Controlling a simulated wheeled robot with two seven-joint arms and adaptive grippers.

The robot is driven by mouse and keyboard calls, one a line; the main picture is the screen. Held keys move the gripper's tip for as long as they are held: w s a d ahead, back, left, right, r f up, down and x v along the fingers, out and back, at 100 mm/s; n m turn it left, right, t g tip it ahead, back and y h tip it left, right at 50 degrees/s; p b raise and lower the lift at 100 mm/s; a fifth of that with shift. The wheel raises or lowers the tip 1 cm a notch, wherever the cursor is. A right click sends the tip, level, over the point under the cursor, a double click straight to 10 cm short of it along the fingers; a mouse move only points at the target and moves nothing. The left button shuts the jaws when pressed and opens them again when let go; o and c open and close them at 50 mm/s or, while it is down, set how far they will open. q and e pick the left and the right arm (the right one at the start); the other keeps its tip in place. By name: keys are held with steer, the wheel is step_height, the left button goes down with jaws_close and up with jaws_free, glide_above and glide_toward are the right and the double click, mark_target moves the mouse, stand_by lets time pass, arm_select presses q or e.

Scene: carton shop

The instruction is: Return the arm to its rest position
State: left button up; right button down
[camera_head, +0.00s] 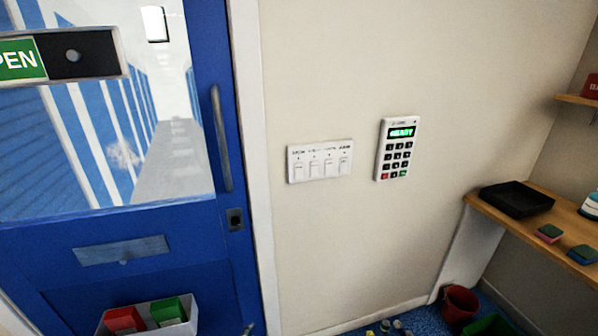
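Neither of my grippers nor arms shows in the head view, so their pose and what they hold cannot be seen. In front of me is a cream wall (330,90) with a white panel of several switches (320,162). A white keypad (397,149) with a lit green display is mounted to the right of the panel. Nothing touches the panel or the keypad.
A blue door (190,265) with a glass pane and a handle (221,138) stands at left. A bin with red and green items (150,315) is at its foot. A wooden shelf (545,235) at right holds a black tray (516,199) and sponges (549,233). A red bucket (460,304) stands below.

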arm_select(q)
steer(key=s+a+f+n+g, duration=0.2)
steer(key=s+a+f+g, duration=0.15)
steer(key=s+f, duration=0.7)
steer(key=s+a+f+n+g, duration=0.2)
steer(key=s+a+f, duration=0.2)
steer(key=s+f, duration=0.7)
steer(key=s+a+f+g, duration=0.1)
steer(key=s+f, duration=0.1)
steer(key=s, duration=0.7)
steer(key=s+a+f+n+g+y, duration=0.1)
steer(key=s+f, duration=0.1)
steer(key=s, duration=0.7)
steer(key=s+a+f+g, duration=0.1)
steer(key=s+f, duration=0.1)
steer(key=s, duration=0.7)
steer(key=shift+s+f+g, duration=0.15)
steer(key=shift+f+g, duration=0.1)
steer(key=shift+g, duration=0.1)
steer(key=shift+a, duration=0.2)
